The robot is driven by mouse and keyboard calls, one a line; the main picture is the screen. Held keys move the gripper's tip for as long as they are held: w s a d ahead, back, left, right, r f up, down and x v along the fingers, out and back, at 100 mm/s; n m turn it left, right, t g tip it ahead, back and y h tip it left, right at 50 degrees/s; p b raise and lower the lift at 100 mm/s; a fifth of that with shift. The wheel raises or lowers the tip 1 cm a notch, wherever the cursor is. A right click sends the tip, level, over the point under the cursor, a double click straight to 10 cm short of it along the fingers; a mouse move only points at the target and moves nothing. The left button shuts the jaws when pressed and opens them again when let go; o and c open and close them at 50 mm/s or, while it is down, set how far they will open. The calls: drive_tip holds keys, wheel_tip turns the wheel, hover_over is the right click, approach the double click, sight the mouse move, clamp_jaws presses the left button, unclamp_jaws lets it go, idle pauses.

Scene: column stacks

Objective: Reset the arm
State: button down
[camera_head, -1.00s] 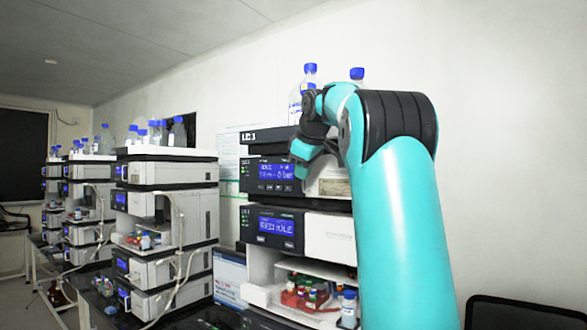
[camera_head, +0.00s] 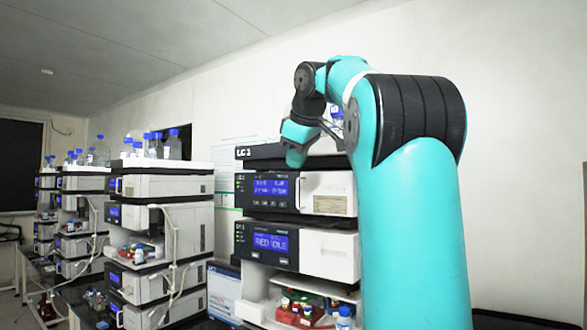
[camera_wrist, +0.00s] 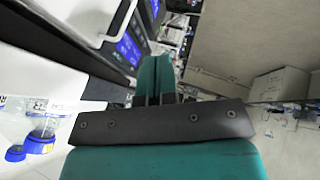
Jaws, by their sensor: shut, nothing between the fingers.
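My teal and black arm rises on the right of the head view and bends over to the left at the top. My gripper (camera_head: 295,150) hangs at the end, in front of the top tray of the nearest instrument stack (camera_head: 268,190). It looks apart from the stack, though the gap is hard to judge. In the wrist view, the two teal fingers of my gripper (camera_wrist: 155,78) lie together with nothing between them.
Blue-capped bottles (camera_wrist: 42,135) show at the wrist view's left. The nearest stack has blue screens and an open bay with small vials (camera_head: 300,308). More stacks (camera_head: 160,215) stand to the left on dark benches. The wall above is clear.

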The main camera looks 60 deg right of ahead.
drive_tip(key=shift+v, duration=0.85)
